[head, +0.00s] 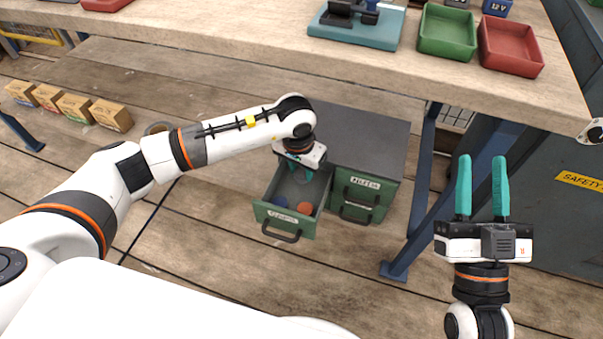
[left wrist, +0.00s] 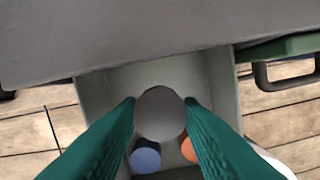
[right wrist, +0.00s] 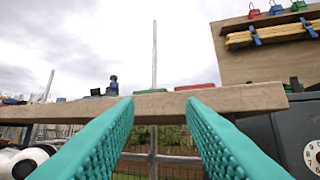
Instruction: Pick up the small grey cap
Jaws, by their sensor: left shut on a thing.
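The small grey cap (left wrist: 160,113) is round and sits between the green fingers of my left gripper (left wrist: 162,112) in the left wrist view. The fingers are shut on its two sides. In the head view my left gripper (head: 303,170) reaches down into the open drawer (head: 268,212), and the cap is mostly hidden there. A blue cap (left wrist: 145,157) and an orange cap (left wrist: 188,149) lie in the drawer, near the fingers; both also show in the head view, blue (head: 281,201) and orange (head: 305,208). My right gripper (head: 482,160) is open and empty, pointing up beside the bench.
The grey-topped drawer cabinet (head: 365,130) stands under the workbench (head: 300,38), with closed green drawers (head: 362,190) beside the open one. A blue bench leg (head: 412,220) is right of it. Cardboard boxes (head: 75,106) stand at left. The floor in front is clear.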

